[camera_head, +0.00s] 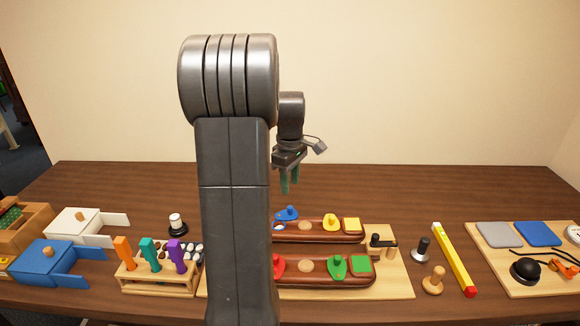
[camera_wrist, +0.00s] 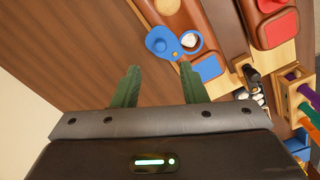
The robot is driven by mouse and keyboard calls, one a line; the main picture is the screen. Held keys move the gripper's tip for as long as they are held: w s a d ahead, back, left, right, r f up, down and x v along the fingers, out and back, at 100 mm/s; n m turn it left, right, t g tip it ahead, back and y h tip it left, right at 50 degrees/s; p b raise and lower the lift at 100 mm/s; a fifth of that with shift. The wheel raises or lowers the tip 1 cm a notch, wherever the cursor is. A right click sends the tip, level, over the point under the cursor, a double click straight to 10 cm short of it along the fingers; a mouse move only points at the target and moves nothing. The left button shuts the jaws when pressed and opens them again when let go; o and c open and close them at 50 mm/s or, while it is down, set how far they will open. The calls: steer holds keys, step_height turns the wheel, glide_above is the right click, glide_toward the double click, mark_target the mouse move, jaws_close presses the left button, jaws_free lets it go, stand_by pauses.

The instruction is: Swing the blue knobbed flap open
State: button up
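The blue knobbed flap (camera_head: 287,213) sits at the back edge of the rear brown block (camera_head: 318,236), left of its yellow flap. In the wrist view the blue flap (camera_wrist: 160,42) sticks out sideways from the block, beside a round opening (camera_wrist: 191,41) with something pale in it. The opening appears uncovered. My gripper (camera_head: 289,186) hangs above and behind the block, apart from the flap. In the wrist view its green fingers (camera_wrist: 160,68) are spread with nothing between them, and the flap lies just beyond the tips.
A front brown block (camera_head: 325,272) has red and green flaps. A yellow flap (camera_head: 331,222) is on the rear block. A black-handled latch (camera_head: 381,242) stands at their right. A rack with coloured handles (camera_head: 158,270) stands left. The table behind the blocks is clear.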

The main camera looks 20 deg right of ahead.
step_height(320, 180, up, 6)
steer(key=f, duration=0.1)
glide_above(290, 207)
steer(key=shift+r, duration=0.2)
step_height(290, 207, down, 14)
steer(key=shift+r+p, duration=0.1)
steer(key=shift+p, duration=0.2)
stand_by(0.4)
steer(key=shift+r, duration=0.1)
